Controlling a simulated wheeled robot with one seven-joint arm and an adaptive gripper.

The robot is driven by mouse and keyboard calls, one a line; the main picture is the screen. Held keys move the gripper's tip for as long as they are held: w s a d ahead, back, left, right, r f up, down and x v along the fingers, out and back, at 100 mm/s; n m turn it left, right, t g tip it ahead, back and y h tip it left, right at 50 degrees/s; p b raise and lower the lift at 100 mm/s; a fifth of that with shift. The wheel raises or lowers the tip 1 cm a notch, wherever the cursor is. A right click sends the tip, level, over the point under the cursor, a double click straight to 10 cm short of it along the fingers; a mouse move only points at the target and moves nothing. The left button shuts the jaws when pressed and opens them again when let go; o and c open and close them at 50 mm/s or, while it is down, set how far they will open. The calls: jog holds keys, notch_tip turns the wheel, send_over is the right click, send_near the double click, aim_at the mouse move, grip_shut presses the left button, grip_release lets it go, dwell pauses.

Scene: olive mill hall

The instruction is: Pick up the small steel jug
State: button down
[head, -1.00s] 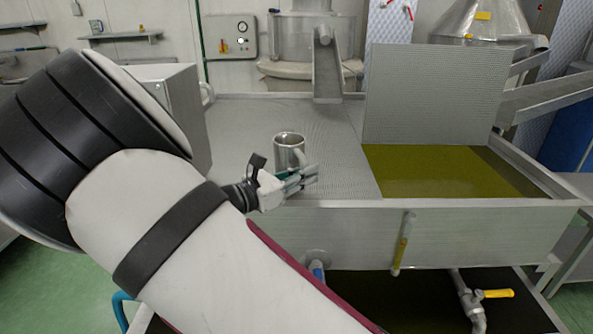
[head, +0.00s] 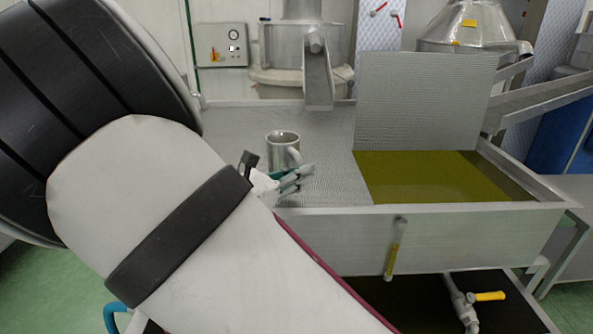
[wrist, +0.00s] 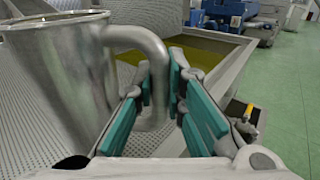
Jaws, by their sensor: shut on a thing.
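The small steel jug (head: 282,148) stands upright over the perforated metal top (head: 335,140), left of the oil basin. In the wrist view the jug (wrist: 62,75) fills the left side, with its handle on the right. My gripper (head: 296,178) is at the jug's handle side, low and in front of it. In the wrist view my gripper (wrist: 163,100) has its teal-padded fingers on both sides of the handle's lower part, shut on it. I cannot tell whether the jug's base touches the top.
An open basin of green-yellow oil (head: 430,178) lies right of the jug, with an upright perforated panel (head: 425,100) behind it. A metal chute (head: 318,80) comes down behind the jug. The perforated top around the jug is clear.

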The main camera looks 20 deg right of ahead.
jog(key=s+r+p, duration=0.1)
jog(key=s, duration=1.2)
jog(key=shift+r, duration=0.15)
jog(key=shift+s, duration=0.1)
dwell(0.7)
